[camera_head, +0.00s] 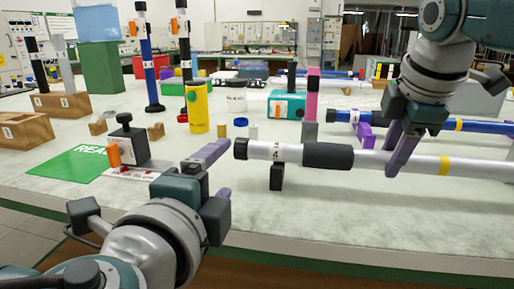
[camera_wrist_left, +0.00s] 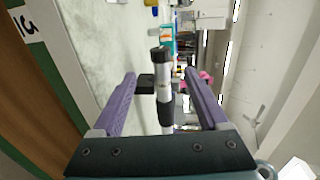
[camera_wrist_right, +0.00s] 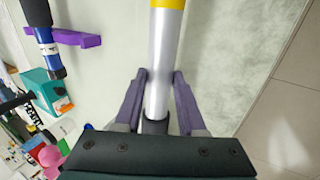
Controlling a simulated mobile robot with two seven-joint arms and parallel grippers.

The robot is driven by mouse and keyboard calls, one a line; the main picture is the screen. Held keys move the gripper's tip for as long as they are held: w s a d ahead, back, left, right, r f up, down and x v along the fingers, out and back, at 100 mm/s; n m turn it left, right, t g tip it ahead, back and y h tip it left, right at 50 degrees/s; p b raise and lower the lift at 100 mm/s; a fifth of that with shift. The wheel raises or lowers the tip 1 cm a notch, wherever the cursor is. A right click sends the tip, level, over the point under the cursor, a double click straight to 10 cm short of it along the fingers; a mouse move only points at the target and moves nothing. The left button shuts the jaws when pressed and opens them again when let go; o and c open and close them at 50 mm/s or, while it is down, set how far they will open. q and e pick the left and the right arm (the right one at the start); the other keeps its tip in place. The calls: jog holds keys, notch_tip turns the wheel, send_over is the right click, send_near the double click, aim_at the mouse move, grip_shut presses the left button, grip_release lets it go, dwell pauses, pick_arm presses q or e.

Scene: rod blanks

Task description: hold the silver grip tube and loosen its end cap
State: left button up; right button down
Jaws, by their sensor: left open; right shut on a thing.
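The silver grip tube (camera_head: 390,162) lies level above the table, with a black sleeve, a yellow band and the number 4. Its black end cap (camera_head: 241,149) is at its left end. A black support (camera_head: 277,176) stands under it near the cap. My right gripper (camera_head: 397,158) is shut on the tube right of the sleeve; the tube also shows between its fingers in the right wrist view (camera_wrist_right: 162,70). My left gripper (camera_head: 216,172) is open and empty, left of the cap and apart from it. In the left wrist view the cap (camera_wrist_left: 160,54) shows between and beyond the fingers.
A blue tube (camera_head: 345,116) on a purple support (camera_head: 366,134) lies behind the silver tube. A yellow cylinder (camera_head: 197,107), a teal box (camera_head: 287,105) and a black block (camera_head: 128,143) stand behind my left gripper. A green mat (camera_head: 70,168) lies at left. The front right table is clear.

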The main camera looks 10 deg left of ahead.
aim_at(239, 152)
pick_arm(q)
jog(key=w, duration=0.4)
jog(key=w+f, duration=0.1)
jog(key=w, duration=0.6)
jog(key=shift+w+f, duration=0.25)
jog(key=shift+w, duration=0.05)
jog(key=shift+c, duration=0.4)
grip_shut()
